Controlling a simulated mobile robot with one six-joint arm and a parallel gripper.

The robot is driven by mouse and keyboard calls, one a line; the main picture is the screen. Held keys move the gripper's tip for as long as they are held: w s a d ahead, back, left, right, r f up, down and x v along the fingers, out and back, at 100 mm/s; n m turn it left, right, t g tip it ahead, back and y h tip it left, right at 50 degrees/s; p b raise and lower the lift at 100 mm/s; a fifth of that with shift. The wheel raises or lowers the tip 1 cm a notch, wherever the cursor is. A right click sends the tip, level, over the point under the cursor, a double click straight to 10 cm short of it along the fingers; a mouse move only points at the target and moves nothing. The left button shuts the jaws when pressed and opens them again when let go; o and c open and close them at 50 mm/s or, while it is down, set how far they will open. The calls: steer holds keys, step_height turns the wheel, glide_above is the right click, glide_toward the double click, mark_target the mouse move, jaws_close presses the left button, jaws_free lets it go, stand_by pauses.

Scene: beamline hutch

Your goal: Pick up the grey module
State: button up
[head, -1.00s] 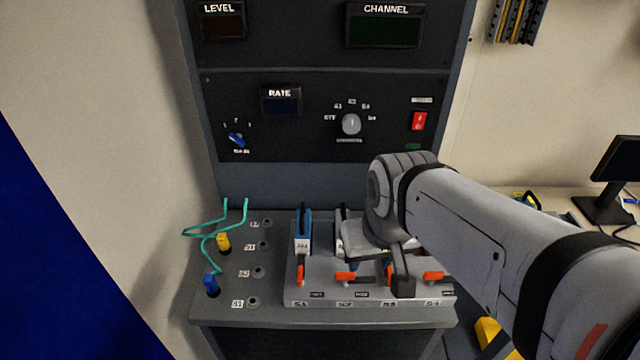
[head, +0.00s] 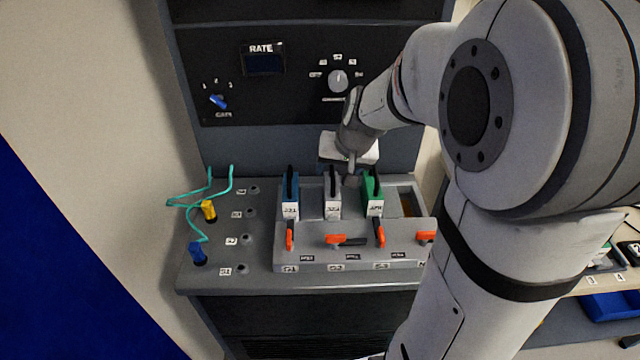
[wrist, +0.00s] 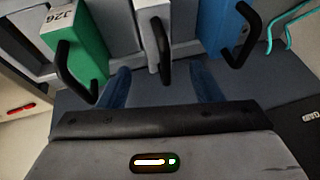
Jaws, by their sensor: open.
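The grey module (head: 332,207) stands upright in the middle of the rack (head: 300,262), between a blue module (head: 290,208) and a green module (head: 371,205). It has a black handle and a white label. The orange lever (head: 337,239) in front of it lies crosswise. My gripper (wrist: 163,82) is open and empty. In the wrist view, the grey module (wrist: 148,22) and its black handle (wrist: 161,52) appear between the two finger directions, beyond the fingertips. The green module (wrist: 82,42) is on the left there and the blue module (wrist: 222,28) on the right.
The levers before the blue (head: 289,236) and green (head: 380,235) modules point lengthwise. The rightmost slot (head: 408,203) looks empty. Yellow (head: 208,210) and blue (head: 197,253) plugs with teal cables stand left of the rack. The panel (head: 300,85) rises behind.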

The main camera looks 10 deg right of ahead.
steer(key=x, duration=0.4)
steer(key=shift+w+d+f, duration=0.1)
steer(key=shift+w+f, duration=0.05)
steer(key=shift+w, duration=0.1)
steer(key=shift+c, duration=0.6)
steer(key=c, duration=1)
